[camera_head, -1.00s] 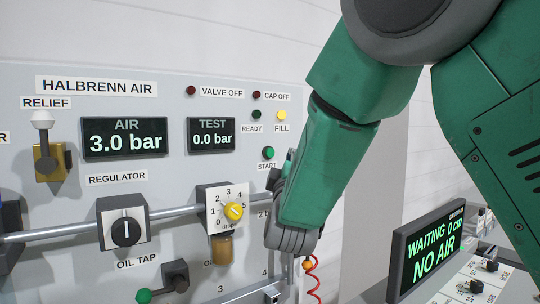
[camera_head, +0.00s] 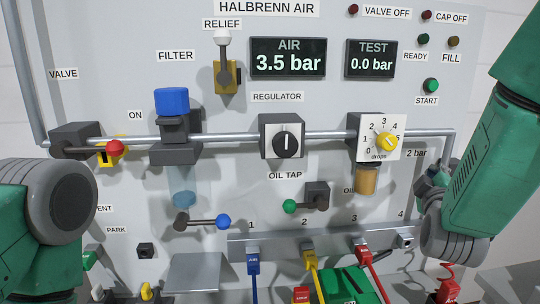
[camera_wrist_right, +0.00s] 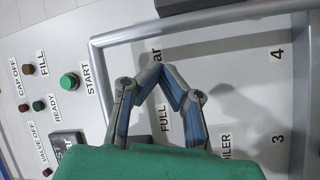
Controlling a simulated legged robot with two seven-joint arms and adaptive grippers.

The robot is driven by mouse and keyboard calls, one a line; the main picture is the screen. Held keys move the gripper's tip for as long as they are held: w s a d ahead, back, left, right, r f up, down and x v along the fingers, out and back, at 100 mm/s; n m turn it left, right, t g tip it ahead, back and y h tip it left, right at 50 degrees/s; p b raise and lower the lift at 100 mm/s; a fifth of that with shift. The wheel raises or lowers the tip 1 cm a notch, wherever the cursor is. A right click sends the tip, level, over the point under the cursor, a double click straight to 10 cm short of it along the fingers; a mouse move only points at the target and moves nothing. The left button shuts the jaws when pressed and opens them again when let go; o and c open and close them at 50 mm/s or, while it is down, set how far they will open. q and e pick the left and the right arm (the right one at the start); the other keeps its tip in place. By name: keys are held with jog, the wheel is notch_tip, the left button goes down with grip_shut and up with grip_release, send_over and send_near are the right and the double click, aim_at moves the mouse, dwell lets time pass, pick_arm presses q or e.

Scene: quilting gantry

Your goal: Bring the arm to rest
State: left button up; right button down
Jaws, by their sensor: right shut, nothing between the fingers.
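My right arm comes in from the right in the head view. Its gripper (camera_head: 430,182) is beside the panel's right end, near the pipe's corner, partly hidden by its own links. In the right wrist view the gripper (camera_wrist_right: 162,72) has its fingertips together with nothing between them, in front of the panel. A grey and green part of my left arm (camera_head: 65,215) shows at the left edge of the head view; its gripper does not show.
The pipe (camera_head: 225,138) carries a valve with a red knob (camera_head: 115,147), a blue-topped filter (camera_head: 171,102), a regulator (camera_head: 283,137) and a yellow-knobbed oiler (camera_head: 386,141). Coloured hoses (camera_head: 312,272) hang from the outlet rail (camera_head: 280,243). The AIR display (camera_head: 289,64) reads 3.5 bar.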

jog(key=s+a+f+m+g+y, duration=0.1)
jog(key=s+f, duration=0.3)
jog(key=f, duration=0.6)
jog(key=s+a+f+m+g+y+b, duration=0.1)
jog(key=s+f+g, duration=0.3)
jog(key=f, duration=0.6)
jog(key=s+a+f+g+y, duration=0.1)
jog(key=s+f+g+y, duration=0.1)
jog(key=f, duration=0.8)
jog(key=shift+s+a+m+y+b, duration=0.15)
jog(key=shift+s+m+y, duration=0.1)
jog(key=shift+s, duration=0.35)
jog(key=shift+s+a+m+y+b, duration=0.15)
jog(key=shift+s+y, duration=0.1)
jog(key=shift+s, duration=0.3)
jog(key=s+a+f+m+g+y, duration=0.1)
jog(key=s+f+g, duration=0.2)
jog(key=s+f, duration=0.2)
jog(key=s+a+f+m+g+y+b, duration=0.1)
jog(key=s+f, duration=0.4)
jog(key=s, duration=0.7)
jog(key=s+a+f+m+g, duration=0.2)
jog(key=s+f+g, duration=0.3)
jog(key=s, duration=0.4)
jog(key=shift+s+f+m+y+b, duration=0.15)
jog(key=shift+f+m+y+b, duration=0.15)
jog(key=shift+f+y+b, duration=0.15)
